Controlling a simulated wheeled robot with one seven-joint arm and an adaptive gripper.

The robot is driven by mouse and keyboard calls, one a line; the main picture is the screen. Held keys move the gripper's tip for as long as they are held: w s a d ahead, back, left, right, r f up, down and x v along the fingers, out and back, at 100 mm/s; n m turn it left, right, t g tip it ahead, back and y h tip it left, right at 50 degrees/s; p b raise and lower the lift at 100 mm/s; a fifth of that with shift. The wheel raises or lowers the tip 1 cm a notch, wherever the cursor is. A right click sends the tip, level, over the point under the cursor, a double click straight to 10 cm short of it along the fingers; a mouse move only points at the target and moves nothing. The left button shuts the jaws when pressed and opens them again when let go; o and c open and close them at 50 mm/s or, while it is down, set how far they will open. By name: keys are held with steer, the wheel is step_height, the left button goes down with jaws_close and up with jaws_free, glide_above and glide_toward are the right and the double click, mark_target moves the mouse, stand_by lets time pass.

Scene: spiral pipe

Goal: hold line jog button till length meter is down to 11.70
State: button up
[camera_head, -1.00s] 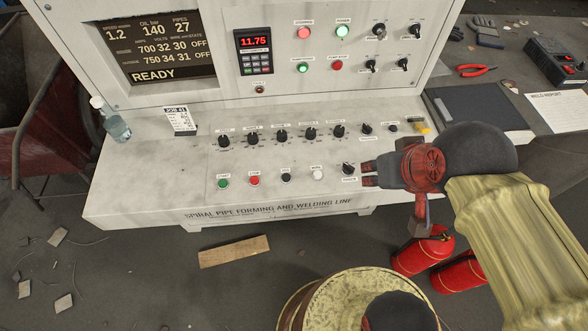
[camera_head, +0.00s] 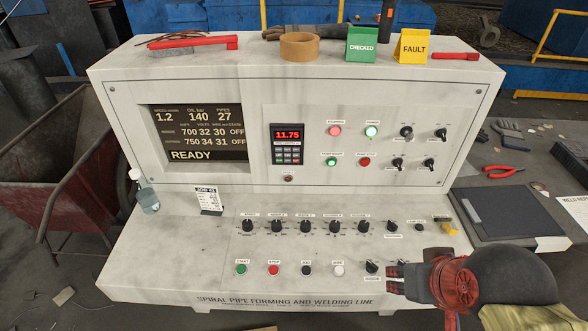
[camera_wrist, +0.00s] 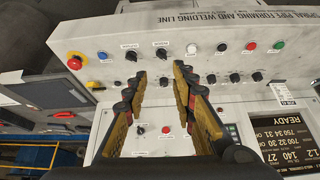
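The length meter (camera_head: 287,135) is a dark box with red digits reading 11.75. The lower console row holds a green button (camera_head: 240,269), a red button (camera_head: 273,270), a black button (camera_head: 306,270), a white button (camera_head: 338,270) and a black selector (camera_head: 372,267). The small labels are too blurred for me to tell which is line jog. My gripper (camera_head: 390,279) is at the right of this row, beside the selector. In the wrist view its fingers (camera_wrist: 160,72) are apart and empty.
A red emergency button (camera_wrist: 75,62) on a yellow base is near the console's end. The upper row has several black knobs (camera_head: 305,227). The screen (camera_head: 198,132) reads READY. A bottle (camera_head: 146,193) stands at the left, and a dark folder (camera_head: 508,213) lies to the right.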

steer(key=shift+c, duration=1.4)
steer(key=c, duration=0.4)
jaws_close()
stand_by(0.4)
